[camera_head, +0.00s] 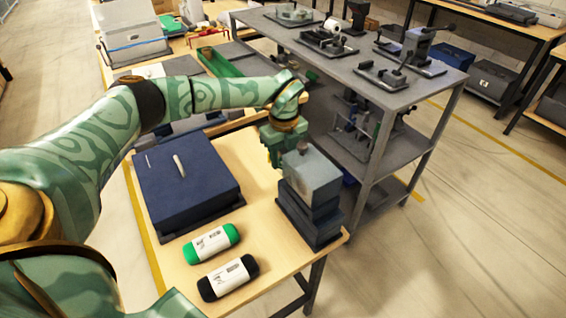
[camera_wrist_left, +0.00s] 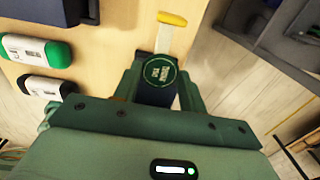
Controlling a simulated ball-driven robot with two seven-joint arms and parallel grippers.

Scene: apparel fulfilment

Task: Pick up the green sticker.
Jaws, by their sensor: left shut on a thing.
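The green sticker (camera_wrist_left: 160,71) is a round, dark green disc with pale lettering, seen face-on in the left wrist view. It sits between the two fingers of my left gripper (camera_wrist_left: 160,80), which are shut on it. A dark surface shows around and below the disc. In the head view my left gripper (camera_head: 284,150) points down beside the top of a stack of grey-blue boxes (camera_head: 314,178). The sticker cannot be made out there. My right gripper is not in view.
A large navy box (camera_head: 185,180) lies left on the wooden table (camera_head: 250,255). A yellow-tipped pale strip (camera_wrist_left: 172,19) lies beyond the sticker. A grey metal shelf (camera_head: 350,62) stands behind right.

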